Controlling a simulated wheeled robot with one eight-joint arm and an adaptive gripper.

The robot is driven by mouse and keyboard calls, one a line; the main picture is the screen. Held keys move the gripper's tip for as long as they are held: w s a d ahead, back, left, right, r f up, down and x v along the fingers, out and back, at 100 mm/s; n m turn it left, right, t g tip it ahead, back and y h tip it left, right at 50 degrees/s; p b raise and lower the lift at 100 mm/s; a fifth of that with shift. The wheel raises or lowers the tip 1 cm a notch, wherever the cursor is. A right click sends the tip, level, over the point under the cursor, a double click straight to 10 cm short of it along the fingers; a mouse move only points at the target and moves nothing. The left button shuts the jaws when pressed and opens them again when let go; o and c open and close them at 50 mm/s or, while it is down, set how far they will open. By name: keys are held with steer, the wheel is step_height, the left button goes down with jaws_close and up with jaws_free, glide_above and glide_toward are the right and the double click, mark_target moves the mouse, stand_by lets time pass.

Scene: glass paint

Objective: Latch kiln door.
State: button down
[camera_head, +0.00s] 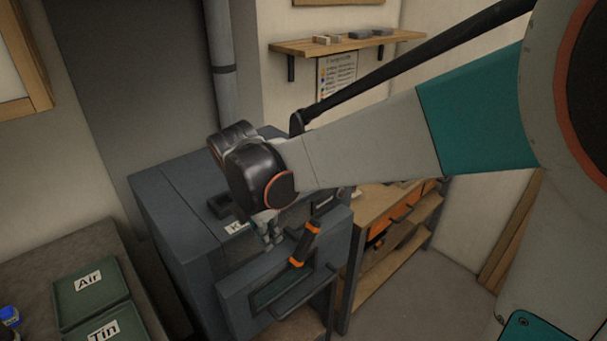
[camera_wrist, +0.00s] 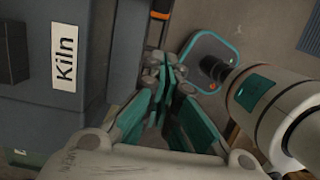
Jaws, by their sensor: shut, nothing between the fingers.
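The blue-grey kiln (camera_head: 175,215) stands in the middle of the head view. Its door (camera_head: 235,308) is at the front, with a dark window and a grey bar. I cannot tell whether the door is fully closed. A black handle with orange bands (camera_head: 305,243) stands tilted at the door's upper part; part of it shows at the top of the wrist view (camera_wrist: 160,15). My gripper (camera_head: 270,238) is shut and empty, just left of this handle and above the door's top edge. In the wrist view, its fingers (camera_wrist: 160,80) are together, right of the kiln's label (camera_wrist: 65,60).
A bench at the lower left holds green trays labelled Air (camera_head: 92,285) and Tin (camera_head: 105,328). A wooden rack (camera_head: 385,215) with orange bins stands right of the kiln. A wall shelf (camera_head: 345,43) is behind. Floor (camera_head: 430,275) at the right is clear.

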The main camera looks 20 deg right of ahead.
steer(key=b, duration=0.2)
glide_toward(294, 269)
step_height(294, 269, down, 2)
steer(key=a, duration=0.3)
steer(key=d+f, duration=0.2)
steer(key=d, duration=0.1)
steer(key=shift+f, duration=0.1)
steer(key=shift+d+f, duration=0.2)
steer(key=shift+d, duration=0.1)
steer(key=shift+f, duration=0.1)
steer(key=shift+f+h+b, duration=0.15)
steer(key=shift+h+b, duration=0.15)
steer(key=shift+b, duration=0.25)
